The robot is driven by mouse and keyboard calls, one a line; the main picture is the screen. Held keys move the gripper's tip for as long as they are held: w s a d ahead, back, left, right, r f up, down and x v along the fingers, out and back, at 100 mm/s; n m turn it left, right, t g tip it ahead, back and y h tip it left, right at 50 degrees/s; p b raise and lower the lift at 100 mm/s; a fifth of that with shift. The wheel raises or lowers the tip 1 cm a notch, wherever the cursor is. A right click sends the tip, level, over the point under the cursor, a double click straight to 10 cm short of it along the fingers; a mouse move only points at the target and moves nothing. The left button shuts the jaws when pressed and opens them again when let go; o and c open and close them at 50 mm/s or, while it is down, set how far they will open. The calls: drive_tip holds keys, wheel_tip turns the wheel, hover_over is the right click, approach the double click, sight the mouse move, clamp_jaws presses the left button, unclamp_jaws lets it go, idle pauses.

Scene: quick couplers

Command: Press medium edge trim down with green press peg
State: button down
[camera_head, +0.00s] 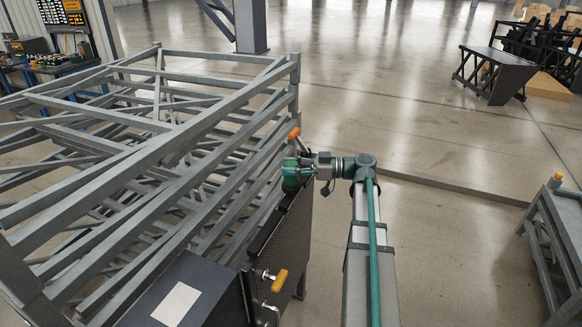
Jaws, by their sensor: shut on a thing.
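My gripper (303,171) is at the end of my arm, near the middle of the view, close above the upper far end of a dark panel. It is shut on a green piece, which I take for the green press peg (291,182); the fingers partly cover it. The peg is at the panel's top edge, but I cannot tell whether it touches. A thin black strip along that edge, perhaps the medium edge trim (283,207), runs towards the camera. It is too small to tell how well it is seated.
The dark panel (290,238) carries an orange-handled fitting (280,281) low down. A large grey steel frame rack (150,125) fills the left, close to my gripper. An orange-tipped part (294,133) sits just behind the gripper. The floor to the right is open up to a grey stand (560,235).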

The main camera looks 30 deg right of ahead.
drive_tip(key=shift+f+b, duration=1.5)
drive_tip(key=shift+b, duration=0.35)
idle(1.0)
drive_tip(key=shift+s+f+b, duration=0.1)
drive_tip(key=shift+f+b, duration=0.1)
drive_tip(key=shift+b, duration=0.95)
idle(2.5)
drive_tip(key=shift+r, duration=1.1)
